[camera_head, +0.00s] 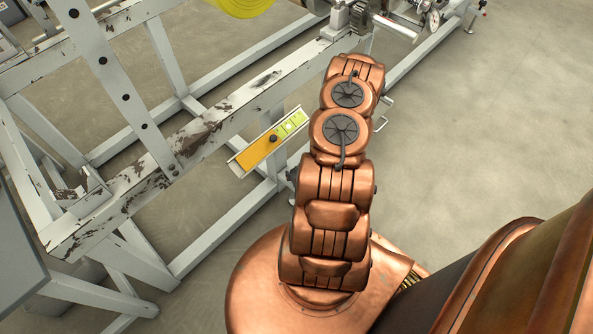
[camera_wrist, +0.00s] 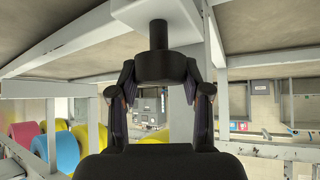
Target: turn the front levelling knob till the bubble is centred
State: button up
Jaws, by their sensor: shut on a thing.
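My gripper (camera_wrist: 159,70) is shut on the knob from below, with one finger on each side. In the head view my arm hides the gripper and knob. A yellow-orange level (camera_head: 258,152) sits tilted in the picture on the frame, left of my arm. Its upper right end is yellow-green with a small pale spot, perhaps the bubble; whether it is centred I cannot tell.
A worn white steel frame (camera_head: 235,92) with crossing beams and legs stands left of my arm. A yellow roll (camera_head: 245,5) is at the top. Coloured rolls (camera_wrist: 68,150) show low in the wrist view. Bare concrete floor (camera_head: 490,130) is clear on the right.

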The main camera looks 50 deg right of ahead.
jog(key=shift+w+d+r, duration=0.1)
jog(key=shift+w, duration=0.05)
dwell(0.4)
jog(key=o, duration=1.2)
jog(key=shift+c, duration=0.2)
